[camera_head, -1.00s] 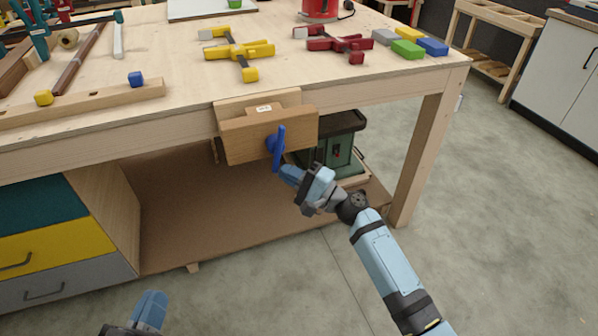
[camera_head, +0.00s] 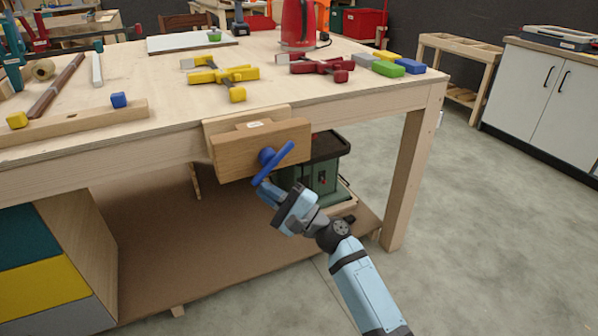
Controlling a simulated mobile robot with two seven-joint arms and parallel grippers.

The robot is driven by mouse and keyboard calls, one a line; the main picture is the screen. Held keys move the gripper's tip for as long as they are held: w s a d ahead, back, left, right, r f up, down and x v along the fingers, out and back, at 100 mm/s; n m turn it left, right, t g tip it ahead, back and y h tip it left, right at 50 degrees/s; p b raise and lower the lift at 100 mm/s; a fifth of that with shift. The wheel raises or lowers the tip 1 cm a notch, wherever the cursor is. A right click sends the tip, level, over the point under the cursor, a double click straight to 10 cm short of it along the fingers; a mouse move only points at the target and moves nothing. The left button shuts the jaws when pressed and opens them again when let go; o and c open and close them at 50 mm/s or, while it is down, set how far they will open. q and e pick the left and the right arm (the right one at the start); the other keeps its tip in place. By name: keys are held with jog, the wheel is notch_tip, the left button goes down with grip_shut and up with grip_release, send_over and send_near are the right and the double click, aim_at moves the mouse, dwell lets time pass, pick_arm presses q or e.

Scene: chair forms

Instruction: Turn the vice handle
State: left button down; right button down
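The wooden vice (camera_head: 232,156) is mounted on the front edge of the workbench (camera_head: 345,97). Its blue handle (camera_head: 285,152) slants from upper right to lower left across a round blue hub. My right gripper (camera_head: 264,192) is at the lower left end of the handle, with its fingertips touching or very close to it. The fingers overlap in this view, so I cannot see any gap between them or whether they hold the handle. My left gripper is out of view.
Yellow clamps (camera_head: 222,76), red clamps (camera_head: 318,66) and coloured blocks (camera_head: 388,67) lie on the bench top. A green machine (camera_head: 322,178) stands on the lower shelf behind my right gripper. The bench leg (camera_head: 404,180) is to the right; open floor lies beyond.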

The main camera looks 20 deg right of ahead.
aim_at(253, 184)
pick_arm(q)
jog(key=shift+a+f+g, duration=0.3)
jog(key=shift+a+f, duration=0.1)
pick_arm(e)
jog(key=shift+a+r, duration=1.15)
jog(key=shift+a, duration=0.15)
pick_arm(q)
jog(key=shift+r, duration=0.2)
pick_arm(e)
jog(key=shift+a+r, duration=0.2)
jog(key=shift+r, duration=0.15)
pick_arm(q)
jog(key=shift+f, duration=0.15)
pick_arm(e)
jog(key=shift+r, duration=0.1)
dwell(0.9)
dwell(0.8)
dwell(0.3)
